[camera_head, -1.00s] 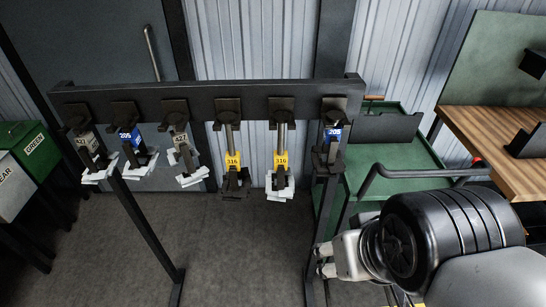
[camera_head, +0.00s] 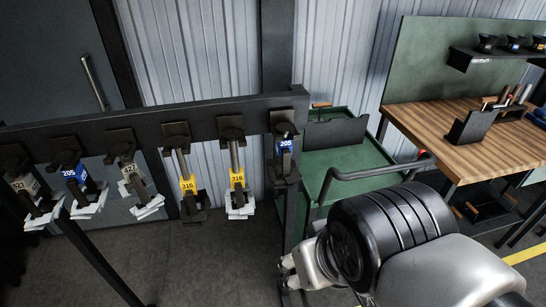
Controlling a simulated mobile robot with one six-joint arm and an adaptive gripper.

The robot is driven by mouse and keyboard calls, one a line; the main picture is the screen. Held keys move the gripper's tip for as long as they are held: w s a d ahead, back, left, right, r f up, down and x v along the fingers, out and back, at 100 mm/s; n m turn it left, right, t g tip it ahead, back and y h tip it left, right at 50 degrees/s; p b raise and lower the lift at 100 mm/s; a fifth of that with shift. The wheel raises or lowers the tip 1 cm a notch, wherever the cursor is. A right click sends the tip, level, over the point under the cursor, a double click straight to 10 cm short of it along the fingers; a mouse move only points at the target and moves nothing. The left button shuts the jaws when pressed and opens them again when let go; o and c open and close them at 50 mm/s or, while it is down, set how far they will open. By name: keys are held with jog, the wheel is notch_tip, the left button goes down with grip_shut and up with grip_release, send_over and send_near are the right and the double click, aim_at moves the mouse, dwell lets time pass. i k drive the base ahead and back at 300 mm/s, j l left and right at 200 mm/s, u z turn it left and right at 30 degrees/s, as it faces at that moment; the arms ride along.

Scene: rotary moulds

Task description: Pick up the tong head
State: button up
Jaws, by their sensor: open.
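Several tong-like tools hang in a row from a dark rack (camera_head: 80,128), tagged 427, 205, 427, 316, 316 and 205. A blue-tagged 205 tool (camera_head: 285,147) hangs at the rack's right end, without white pieces showing under it. Two yellow-tagged 316 tools hang left of it, the right one (camera_head: 237,181) with white pieces at its lower end. I cannot tell which piece is the tong head. My gripper (camera_head: 288,272) is open and empty, low in front of the rack's right post, below the right 205 tool and apart from it.
A green cart (camera_head: 345,165) with a dark handrail stands right of the rack. A wooden workbench (camera_head: 445,130) is farther right, with handled tools and a dark shelf (camera_head: 495,58) of small tagged pieces. Grey floor (camera_head: 190,260) is open beneath the rack.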

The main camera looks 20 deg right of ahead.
aim_at(231, 135)
jog(key=j+z, duration=0.25)
jog(key=j, duration=0.25)
jog(key=k+j+z, duration=0.1)
jog(key=j+z, duration=0.15)
jog(key=j, duration=0.2)
jog(key=k+j+z, duration=0.1)
jog(key=j+z, duration=0.15)
jog(key=j, duration=0.2)
